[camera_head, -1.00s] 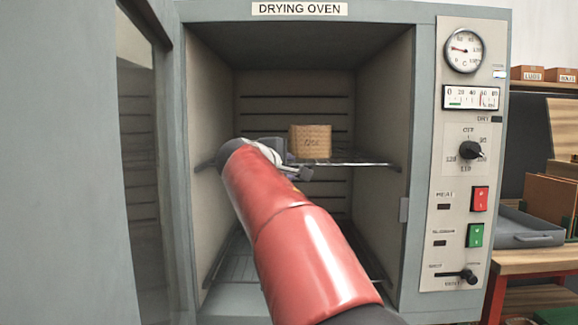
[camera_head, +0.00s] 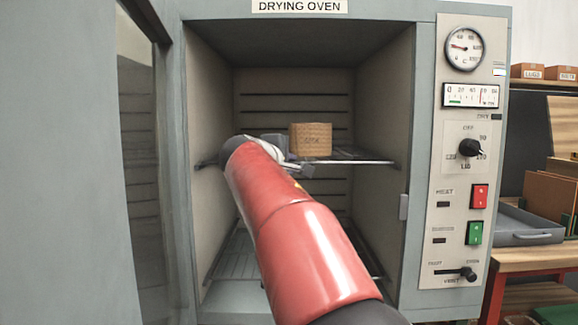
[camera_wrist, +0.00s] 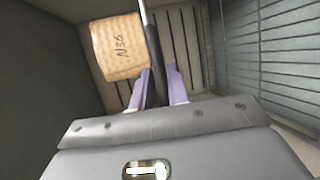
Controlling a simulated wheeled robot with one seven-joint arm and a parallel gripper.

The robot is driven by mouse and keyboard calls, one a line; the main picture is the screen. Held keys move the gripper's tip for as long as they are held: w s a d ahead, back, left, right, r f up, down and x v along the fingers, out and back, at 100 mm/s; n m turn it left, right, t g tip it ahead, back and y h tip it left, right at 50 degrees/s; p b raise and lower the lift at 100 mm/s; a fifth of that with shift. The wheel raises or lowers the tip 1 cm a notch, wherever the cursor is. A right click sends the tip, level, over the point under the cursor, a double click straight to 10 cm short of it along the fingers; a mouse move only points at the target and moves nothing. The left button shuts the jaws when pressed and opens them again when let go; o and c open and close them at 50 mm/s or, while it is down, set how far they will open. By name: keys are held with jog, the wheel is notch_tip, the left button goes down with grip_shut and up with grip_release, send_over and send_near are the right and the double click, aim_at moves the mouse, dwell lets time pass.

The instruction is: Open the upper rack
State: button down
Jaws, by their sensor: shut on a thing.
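The upper rack (camera_head: 365,161) is a wire shelf inside the open drying oven, with its front bar running across the chamber. My gripper (camera_head: 292,163) is at this front bar, left of centre, and is partly hidden behind my red arm. In the wrist view, the purple fingers of my gripper (camera_wrist: 163,84) are closed around the dark bar of the rack (camera_wrist: 152,50). A tan woven-looking box (camera_head: 311,140) stands on the upper rack just behind my gripper. The box also shows in the wrist view (camera_wrist: 119,47), with handwriting on its face.
The oven door (camera_head: 85,170) stands open at the left. A lower wire rack (camera_head: 235,262) lies below, partly hidden by my arm. The control panel (camera_head: 462,150) is on the oven's right. A bench with a grey tray (camera_head: 530,228) stands further right.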

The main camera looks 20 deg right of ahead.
jog(key=s+a+b, duration=0.4)
jog(key=s, duration=0.7)
jog(key=s+a+f+b, duration=0.1)
jog(key=s+a+b, duration=0.3)
jog(key=s, duration=0.6)
jog(key=shift+s+a, duration=0.4)
jog(key=shift+a, duration=0.25)
jog(key=c, duration=1.6)
grip_release()
jog(key=shift+w, duration=0.15)
jog(key=shift+c, duration=0.2)
jog(key=shift+o, duration=0.5)
jog(key=shift+r, duration=0.15)
jog(key=v, duration=0.8)
jog(key=shift+p, duration=0.4)
jog(key=shift+d, duration=0.1)
